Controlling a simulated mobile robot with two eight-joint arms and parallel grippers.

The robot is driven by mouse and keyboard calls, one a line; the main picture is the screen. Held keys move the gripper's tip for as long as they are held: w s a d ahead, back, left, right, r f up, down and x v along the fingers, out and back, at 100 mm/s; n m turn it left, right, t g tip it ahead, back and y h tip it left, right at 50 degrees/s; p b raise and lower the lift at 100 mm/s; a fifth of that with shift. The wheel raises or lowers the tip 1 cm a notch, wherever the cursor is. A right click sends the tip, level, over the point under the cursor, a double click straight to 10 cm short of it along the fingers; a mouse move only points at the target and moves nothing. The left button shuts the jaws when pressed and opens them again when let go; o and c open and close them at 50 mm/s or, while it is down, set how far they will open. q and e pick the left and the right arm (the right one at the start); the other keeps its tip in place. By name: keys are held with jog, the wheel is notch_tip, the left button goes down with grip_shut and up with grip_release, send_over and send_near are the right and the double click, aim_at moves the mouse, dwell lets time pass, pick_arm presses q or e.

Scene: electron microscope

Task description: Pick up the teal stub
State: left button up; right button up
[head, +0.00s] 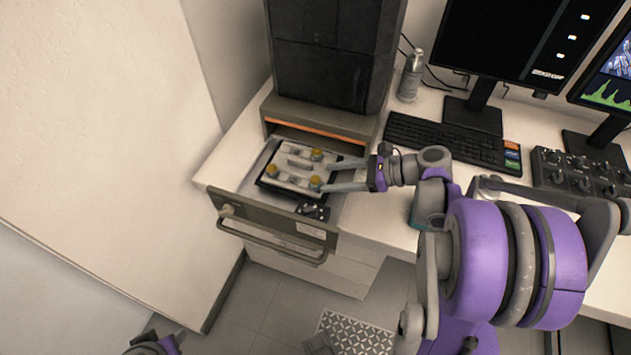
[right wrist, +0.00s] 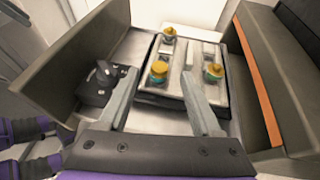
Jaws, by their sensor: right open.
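Several small stubs with yellow-orange tops stand on a grey plate on a black tray (head: 262,184) inside the open drawer. My right gripper (head: 328,175) is open and empty, reaching over the tray from the right. In the right wrist view, the near stub appears between its fingertips; contact is not clear.
A small black joystick box (right wrist: 103,84) sits in the drawer beside the tray. The drawer front (head: 265,222) and handle bound the near side. The dark microscope column (head: 325,60) stands behind. A keyboard (head: 450,140), bottle (head: 411,77) and knob panel (head: 580,175) stand right.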

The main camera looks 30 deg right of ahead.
aim_at(315, 183)
jog(key=shift+x, duration=1.45)
jog(key=shift+s, duration=0.1)
grip_shut()
